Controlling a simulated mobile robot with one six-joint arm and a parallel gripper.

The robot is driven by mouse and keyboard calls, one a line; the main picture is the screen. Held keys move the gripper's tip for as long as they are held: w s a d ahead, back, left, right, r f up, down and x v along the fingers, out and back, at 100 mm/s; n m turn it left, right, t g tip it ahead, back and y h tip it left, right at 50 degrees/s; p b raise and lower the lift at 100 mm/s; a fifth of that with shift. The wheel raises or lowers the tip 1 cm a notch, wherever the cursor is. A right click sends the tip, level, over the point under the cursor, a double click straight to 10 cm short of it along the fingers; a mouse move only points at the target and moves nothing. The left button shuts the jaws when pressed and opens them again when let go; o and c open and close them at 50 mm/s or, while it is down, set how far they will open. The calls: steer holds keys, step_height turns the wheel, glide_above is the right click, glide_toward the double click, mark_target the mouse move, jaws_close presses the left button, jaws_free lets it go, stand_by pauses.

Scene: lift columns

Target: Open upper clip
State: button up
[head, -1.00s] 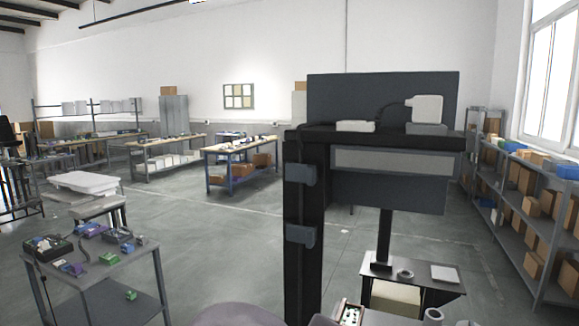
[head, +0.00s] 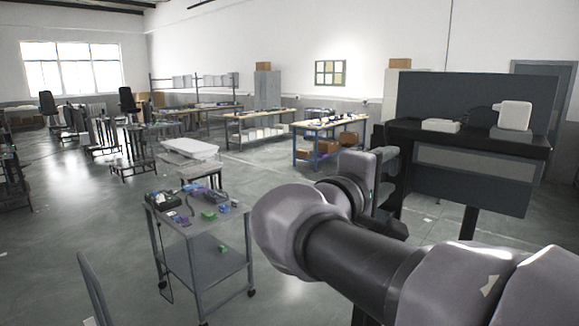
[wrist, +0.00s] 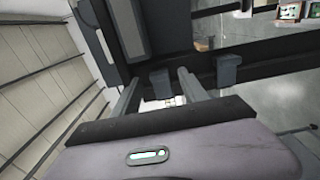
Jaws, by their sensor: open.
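The upper clip is a small grey block on the side of a black lift column. In the head view the upper clip (head: 385,160) shows just behind my wrist, and my arm hides most of the column below it. In the wrist view, what looks like the upper clip (wrist: 160,84) sits between the two fingers of my gripper (wrist: 158,79), which is open. I cannot tell whether a finger touches it. A second grey clip (wrist: 228,69), the lower one, lies to the right, outside the fingers, on the black column (wrist: 275,62).
The column carries a black desk top (head: 465,136) with a dark back panel (head: 470,95) and a white device (head: 515,115). A grey cart (head: 200,232) with small parts stands to the left. Open floor lies around the cart.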

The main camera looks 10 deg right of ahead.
steer(key=shift+x, duration=0.8)
jaws_close()
